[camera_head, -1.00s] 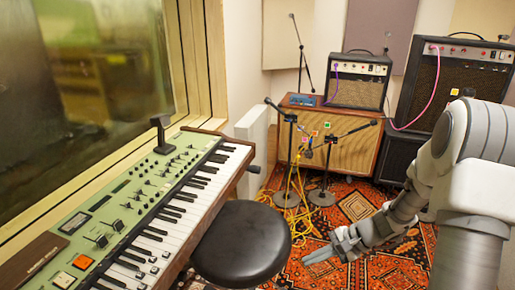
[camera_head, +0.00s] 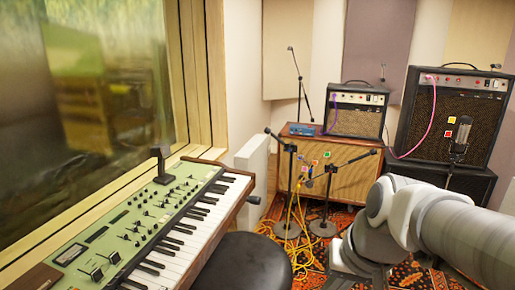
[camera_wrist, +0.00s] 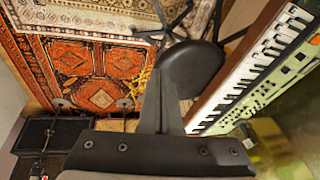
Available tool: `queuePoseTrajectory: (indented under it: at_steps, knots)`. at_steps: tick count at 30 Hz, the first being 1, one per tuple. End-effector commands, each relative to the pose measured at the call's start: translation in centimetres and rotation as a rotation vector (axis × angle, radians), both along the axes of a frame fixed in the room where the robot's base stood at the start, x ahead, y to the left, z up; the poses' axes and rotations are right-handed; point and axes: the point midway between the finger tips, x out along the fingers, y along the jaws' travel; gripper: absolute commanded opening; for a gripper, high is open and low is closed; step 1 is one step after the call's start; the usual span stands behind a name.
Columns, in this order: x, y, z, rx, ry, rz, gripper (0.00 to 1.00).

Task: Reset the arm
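My arm (camera_head: 400,222) reaches in from the right edge of the head view and bends downward at its elbow. My gripper is outside the head view, below its bottom edge. In the wrist view my gripper (camera_wrist: 162,78) shows as a dark wedge with its fingers together. It appears shut, with nothing between the fingers. Behind it in that view are the rug and the black stool seat, both apart from the fingers as far as I can tell.
A green keyboard (camera_head: 150,225) stands at left by the window, with a round black stool (camera_head: 243,265) beside it. Amplifiers (camera_head: 452,125), a wooden cabinet (camera_head: 350,160) and microphone stands (camera_head: 325,195) stand behind my arm. Yellow cables (camera_head: 290,240) lie on the patterned rug (camera_head: 345,218).

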Motion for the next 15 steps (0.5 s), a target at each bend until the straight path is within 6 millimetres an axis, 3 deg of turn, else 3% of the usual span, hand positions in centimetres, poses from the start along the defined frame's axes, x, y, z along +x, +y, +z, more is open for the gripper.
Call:
queuePoseTrajectory:
  at_steps: [11,15]
  knots:
    - [-4.9,-1.6,3.5,-0.211,-0.215,0.123,0.00]
    - [-4.9,-1.7,7.3,-0.214,-0.208,0.122,0.00]
